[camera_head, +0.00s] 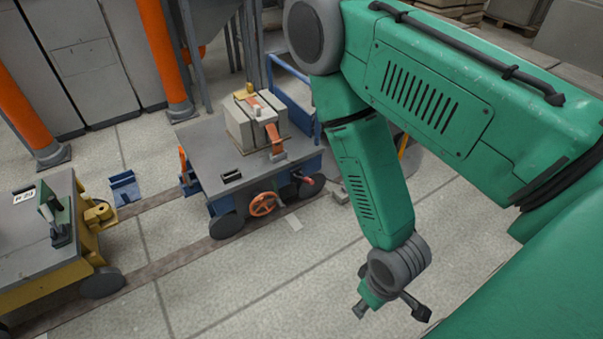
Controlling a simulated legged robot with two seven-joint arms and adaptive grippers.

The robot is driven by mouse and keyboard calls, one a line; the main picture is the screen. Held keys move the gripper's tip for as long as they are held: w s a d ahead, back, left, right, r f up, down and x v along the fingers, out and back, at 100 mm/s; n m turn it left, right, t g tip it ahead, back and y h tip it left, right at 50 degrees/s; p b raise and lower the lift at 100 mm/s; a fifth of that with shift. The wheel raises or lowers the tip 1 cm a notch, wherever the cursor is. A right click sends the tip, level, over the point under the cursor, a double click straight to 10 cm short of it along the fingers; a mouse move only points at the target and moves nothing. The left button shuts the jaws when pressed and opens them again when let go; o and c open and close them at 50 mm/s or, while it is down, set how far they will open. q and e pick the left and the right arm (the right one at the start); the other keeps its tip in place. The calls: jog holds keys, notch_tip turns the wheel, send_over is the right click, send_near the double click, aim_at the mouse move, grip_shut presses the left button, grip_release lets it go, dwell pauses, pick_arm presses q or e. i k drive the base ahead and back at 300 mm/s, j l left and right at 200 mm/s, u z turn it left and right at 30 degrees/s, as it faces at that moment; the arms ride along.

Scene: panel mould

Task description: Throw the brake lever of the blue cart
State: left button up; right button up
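The blue cart (285,181) stands on floor rails left of centre, with a grey flat top and dark wheels. A short lever with a red grip (308,180) sticks out low on its near side, by the right wheel; I take it for the brake lever. An orange handwheel (263,204) is on the same side, to its left. My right gripper (391,312) hangs in the air at the lower right, in front of and to the right of the cart, apart from it. Its fingers are spread and nothing is between them. My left gripper is out of view.
A yellow cart (70,268) with a green device on top stands at the left on the same track. A grey block with orange straps (257,122) sits on the blue cart. Orange posts (165,55) and grey cabinets stand behind. The near floor is clear.

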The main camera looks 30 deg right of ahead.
aim_at(308, 181)
jog(key=i+l+z, duration=0.15)
jog(key=i+l, duration=0.15)
jog(key=i+l+z, duration=0.2)
jog(key=i, duration=0.35)
jog(key=i+l+z, duration=0.15)
jog(key=i+l, duration=0.15)
jog(key=i, duration=0.15)
jog(key=i+l+z, duration=0.15)
jog(key=i, duration=0.3)
